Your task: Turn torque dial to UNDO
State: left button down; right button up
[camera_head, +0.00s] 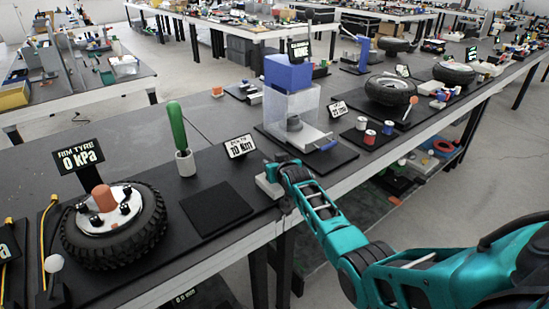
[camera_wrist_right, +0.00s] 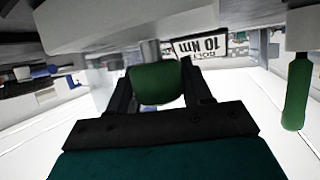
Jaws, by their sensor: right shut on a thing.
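The torque dial's pale base (camera_head: 268,187) sits at the table's front edge in the head view. In the right wrist view a dark green knob (camera_wrist_right: 157,82) on a grey shaft is between the fingers of my right gripper (camera_wrist_right: 155,88), which is shut on it. In the head view my right gripper (camera_head: 277,172) hides the knob. The dial's setting and any UNDO mark cannot be made out. A small sign (camera_head: 240,146) behind the dial reads 10 Nm; it also shows in the wrist view (camera_wrist_right: 200,47). My left gripper is not in view.
A green-handled tool (camera_head: 178,126) stands in a white holder left of the sign. A dark mat (camera_head: 215,208) lies left of the dial, and a tyre (camera_head: 113,228) farther left. A blue-topped clear machine (camera_head: 290,95) stands to the right. Bare table lies behind the sign.

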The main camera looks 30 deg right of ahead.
jog(key=shift+m+h, duration=0.4)
jog(key=shift+h, duration=0.1)
jog(key=o, duration=0.9)
jog(key=shift+o, duration=0.2)
jog(key=shift+s, duration=0.1)
jog(key=v, duration=1.2)
jog(key=shift+s+a+r, duration=0.15)
jog(key=shift+s+r, duration=0.1)
jog(key=shift+r, duration=0.05)
jog(key=s+a+f+n+y, duration=0.2)
jog(key=s+a+f, duration=0.2)
jog(key=s+a, duration=0.2)
jog(key=s+a+f+n+g+y, duration=0.1)
jog(key=s+a+f, duration=0.4)
jog(key=s, duration=0.5)
jog(key=s+a+f+n+g+y, duration=0.1)
jog(key=s+a+f+n+y, duration=0.2)
jog(key=s+a, duration=0.5)
jog(key=shift+f+y, duration=0.3)
jog(key=shift+f, duration=0.45)
